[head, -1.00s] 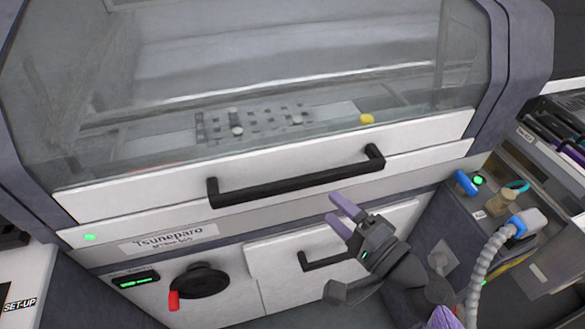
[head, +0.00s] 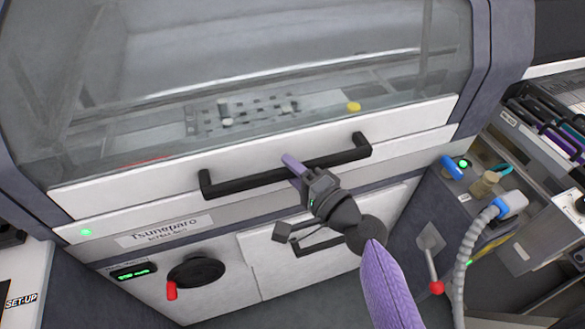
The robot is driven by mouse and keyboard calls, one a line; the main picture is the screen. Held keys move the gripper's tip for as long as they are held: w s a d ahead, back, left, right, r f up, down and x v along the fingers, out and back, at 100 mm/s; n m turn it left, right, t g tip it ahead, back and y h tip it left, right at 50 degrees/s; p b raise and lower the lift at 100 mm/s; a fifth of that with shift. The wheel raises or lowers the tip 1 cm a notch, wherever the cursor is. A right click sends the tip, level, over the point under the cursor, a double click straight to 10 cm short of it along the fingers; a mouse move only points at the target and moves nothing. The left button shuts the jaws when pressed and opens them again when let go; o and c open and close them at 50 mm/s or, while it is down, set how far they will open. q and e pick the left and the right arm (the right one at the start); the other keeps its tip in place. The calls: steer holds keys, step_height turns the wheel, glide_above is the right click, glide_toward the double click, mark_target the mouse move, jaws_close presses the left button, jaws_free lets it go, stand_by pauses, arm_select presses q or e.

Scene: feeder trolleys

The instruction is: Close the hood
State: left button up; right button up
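The hood is a clear window with a white lower frame (head: 110,192), above the machine's front panel (head: 255,214). Its white edge lies close along the panel top; I cannot tell whether a small gap is left. A long black bar handle (head: 245,182) runs across the white frame. My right gripper (head: 292,164) is at the middle of this handle, with a lilac finger overlapping the bar. The other finger is not clearly visible, so I cannot tell whether the gripper is closed around the bar. My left gripper is out of view.
Below are a black knob (head: 196,272) with a red grip and a drawer with a smaller black handle (head: 318,242). At the right are a ribbed grey hose (head: 467,255), a red-knobbed lever (head: 436,287) and a rack of feeders (head: 548,128). A yellow button (head: 353,107) shows through the window.

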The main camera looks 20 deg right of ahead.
jaws_close()
stand_by(1.0)
